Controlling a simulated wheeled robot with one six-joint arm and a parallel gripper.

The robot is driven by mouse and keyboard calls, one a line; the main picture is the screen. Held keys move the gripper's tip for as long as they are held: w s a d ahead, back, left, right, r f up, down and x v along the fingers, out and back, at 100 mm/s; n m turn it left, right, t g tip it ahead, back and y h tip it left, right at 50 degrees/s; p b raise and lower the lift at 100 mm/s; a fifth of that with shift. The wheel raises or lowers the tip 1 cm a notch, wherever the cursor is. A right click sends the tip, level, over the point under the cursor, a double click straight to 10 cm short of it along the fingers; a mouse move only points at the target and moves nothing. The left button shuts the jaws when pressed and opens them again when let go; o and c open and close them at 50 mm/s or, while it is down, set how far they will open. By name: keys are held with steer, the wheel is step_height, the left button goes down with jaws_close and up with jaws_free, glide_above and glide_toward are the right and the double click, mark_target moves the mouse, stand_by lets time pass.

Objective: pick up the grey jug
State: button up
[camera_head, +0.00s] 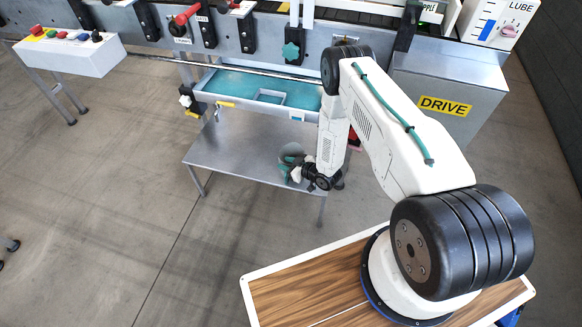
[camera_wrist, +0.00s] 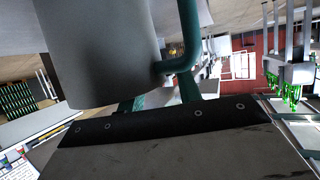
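The grey jug (camera_wrist: 100,50) fills the upper left of the wrist view, very near the camera. It is a smooth grey cylinder with a teal handle (camera_wrist: 186,45) on its right side. Its upper end is cut off by the frame. My gripper (camera_wrist: 160,98) shows two teal fingers rising from a dark plate, close to the jug's lower edge and handle. Whether they touch or clasp the handle is hidden. In the head view my gripper (camera_head: 296,168) is low, at the right end of the metal shelf, beside a small teal and grey shape that I cannot make out clearly.
The metal shelf (camera_head: 235,155) is otherwise bare. Above it hangs a teal-lined tray (camera_head: 225,85) under the machine. The DRIVE cabinet (camera_head: 450,95) stands to the right, and a white control box (camera_head: 70,55) to the left.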

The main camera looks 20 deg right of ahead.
steer(key=shift+w+a+f, duration=0.2)
steer(key=shift+w+a, duration=0.05)
steer(key=shift+w, duration=0.15)
jaws_close()
